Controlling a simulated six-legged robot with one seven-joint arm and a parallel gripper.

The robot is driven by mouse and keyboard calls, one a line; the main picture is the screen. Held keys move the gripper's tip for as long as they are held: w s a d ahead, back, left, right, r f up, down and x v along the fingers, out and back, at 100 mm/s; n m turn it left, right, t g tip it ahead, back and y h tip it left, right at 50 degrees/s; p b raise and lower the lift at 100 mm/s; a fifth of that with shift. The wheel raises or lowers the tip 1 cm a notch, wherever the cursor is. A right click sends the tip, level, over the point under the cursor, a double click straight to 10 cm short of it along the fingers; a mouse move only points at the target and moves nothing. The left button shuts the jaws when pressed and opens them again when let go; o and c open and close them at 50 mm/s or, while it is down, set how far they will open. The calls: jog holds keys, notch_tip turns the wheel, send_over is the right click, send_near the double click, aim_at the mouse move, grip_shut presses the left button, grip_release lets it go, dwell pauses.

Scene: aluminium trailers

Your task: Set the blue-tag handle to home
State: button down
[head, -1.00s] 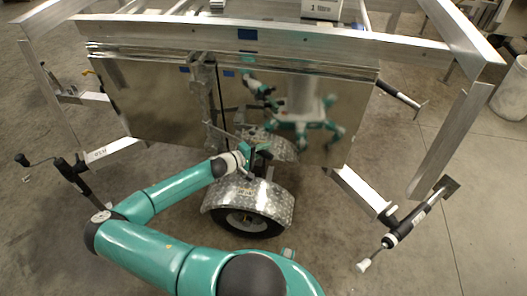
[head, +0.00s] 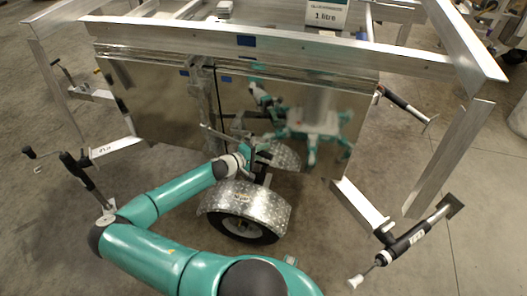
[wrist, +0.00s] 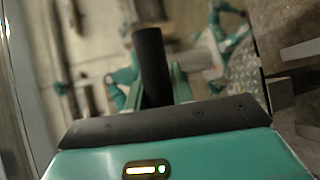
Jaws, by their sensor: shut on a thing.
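The trailer's shiny aluminium box (head: 150,105) stands ahead of me, with small blue tags (head: 225,79) on its upper face near a vertical metal latch bar (head: 207,95). A thin lever (head: 218,134) runs from the lower part of this bar towards my gripper (head: 244,153). My gripper is at the front of the box, just above the wheel fender. In the wrist view, a dark cylindrical handle (wrist: 152,65) stands up at my gripper (wrist: 160,98), which is shut on it. The jaw contact is partly hidden, and I cannot read which tag belongs to this handle.
The wheel fender (head: 243,206) is right below my gripper. Jack stands with cranks (head: 405,245) stick out at right and left (head: 78,170). The upper rail (head: 300,47) crosses above. A white box (head: 327,15) stands on top. Concrete floor is open at right.

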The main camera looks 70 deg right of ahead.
dwell(0.3)
jog(key=c, duration=1.2)
grip_release()
jog(key=shift+w+a, duration=0.1)
jog(key=v, duration=1.3)
jog(key=shift+a, duration=0.25)
jog(key=shift+w+r, duration=0.1)
jog(key=shift+w, duration=0.05)
